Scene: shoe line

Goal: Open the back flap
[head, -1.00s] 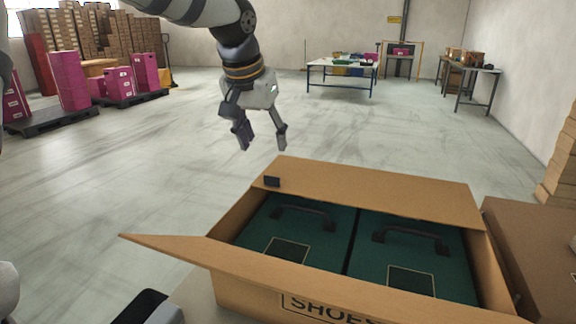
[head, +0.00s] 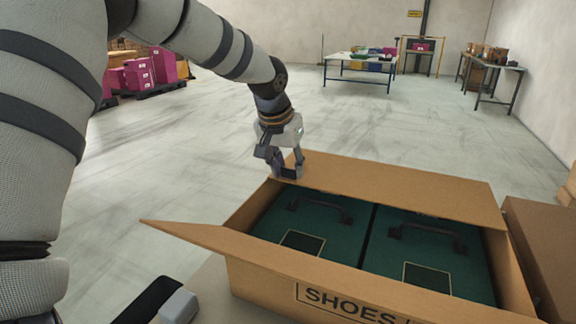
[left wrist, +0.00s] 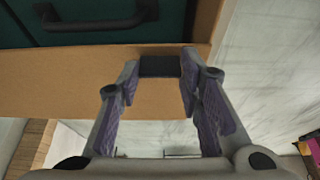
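The open carton (head: 262,282) marked "SHOES" holds two dark green cases (head: 310,224) with black handles. Its back flap (head: 400,188) lies nearly flat, covering the rear strip of the opening. A small dark tab (left wrist: 160,66) sits at the flap's inner edge, toward its left end. My left gripper (head: 287,174) is down at this tab. In the left wrist view its fingers (left wrist: 160,72) stand on either side of the tab and appear to touch both its sides. My right gripper is not in view.
A brown carton (head: 545,245) stands close on the right. Floor behind the carton is open. A table (head: 372,60) and pink boxes (head: 137,74) are far back.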

